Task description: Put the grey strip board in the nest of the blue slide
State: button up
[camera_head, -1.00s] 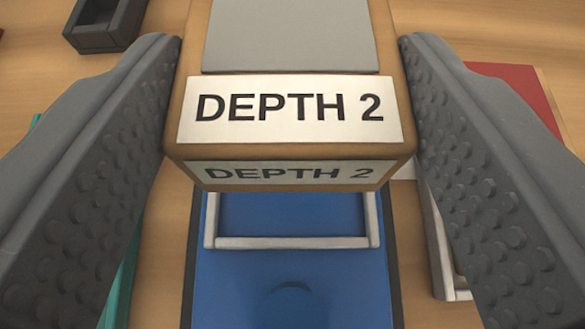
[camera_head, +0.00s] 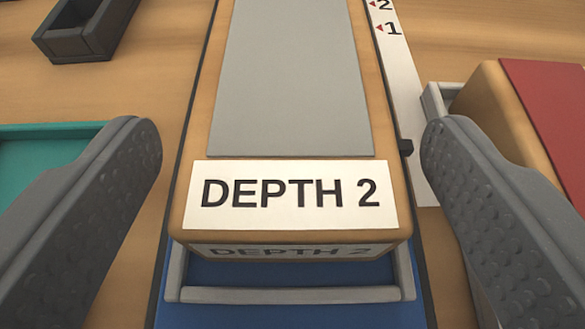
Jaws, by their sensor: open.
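The grey strip board (camera_head: 292,80) is a tan block with a grey strip on top and a white "DEPTH 2" label at its near end. It sits over the blue slide (camera_head: 290,318), within the side rails of the grey-rimmed nest (camera_head: 290,295). A narrow gap shows between its near end and the nest's front rail. Whether its underside is fully seated is hidden. My gripper (camera_head: 292,140) is open, with one finger on each side, clear of the board. The board's far end is out of view.
A red-topped block (camera_head: 555,110) is at the right. A teal tray (camera_head: 45,150) is at the left; a small dark tray (camera_head: 85,35) is at the upper left.

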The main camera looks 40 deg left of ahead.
jog(key=shift+r, duration=0.1)
jog(key=p+v, duration=0.4)
jog(key=v, duration=0.8)
